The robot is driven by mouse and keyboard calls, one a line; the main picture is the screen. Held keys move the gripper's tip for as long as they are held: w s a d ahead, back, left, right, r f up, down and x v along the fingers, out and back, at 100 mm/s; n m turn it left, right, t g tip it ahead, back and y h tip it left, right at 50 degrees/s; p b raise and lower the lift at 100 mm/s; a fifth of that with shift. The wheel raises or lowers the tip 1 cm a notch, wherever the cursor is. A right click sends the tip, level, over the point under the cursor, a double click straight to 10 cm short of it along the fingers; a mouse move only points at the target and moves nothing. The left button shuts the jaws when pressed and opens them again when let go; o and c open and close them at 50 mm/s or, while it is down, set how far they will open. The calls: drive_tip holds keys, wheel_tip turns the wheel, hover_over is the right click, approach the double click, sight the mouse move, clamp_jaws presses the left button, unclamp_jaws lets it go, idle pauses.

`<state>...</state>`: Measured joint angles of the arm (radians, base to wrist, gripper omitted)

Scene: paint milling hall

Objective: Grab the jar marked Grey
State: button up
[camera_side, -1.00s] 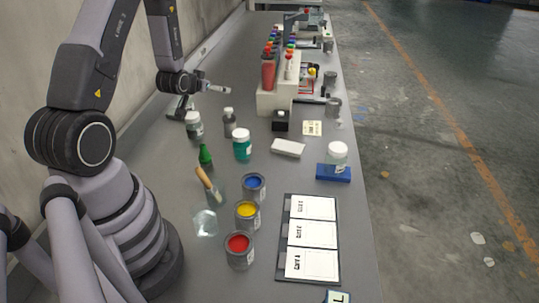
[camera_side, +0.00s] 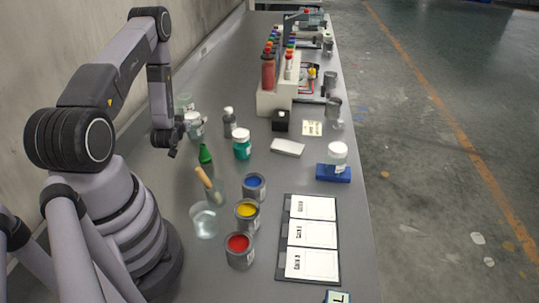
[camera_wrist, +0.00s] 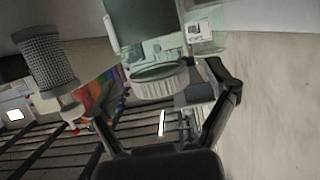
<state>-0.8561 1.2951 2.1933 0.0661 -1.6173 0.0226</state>
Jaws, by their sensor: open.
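A clear jar with a white lid, grey contents and a pale label (camera_side: 195,127) stands on the bench beside my gripper (camera_side: 170,145). Its label is too small to read in the side view. My gripper is low, just left of this jar and slightly nearer the camera. In the wrist view, my gripper (camera_wrist: 156,92) is open, its two dark fingers spread either side of a ribbed white lid (camera_wrist: 160,82). A dark grey-green jar body (camera_wrist: 145,28) shows above that lid. I cannot tell whether the fingers touch it.
A pale greenish jar (camera_side: 184,102) stands behind. Open paint cans (camera_side: 239,250) stand nearer.

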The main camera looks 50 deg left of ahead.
drive_tip(key=shift+w+a+f, duration=0.15)
drive_tip(key=shift+w+a, duration=0.2)
drive_tip(key=c, duration=1.2)
drive_tip(key=shift+c, duration=0.7)
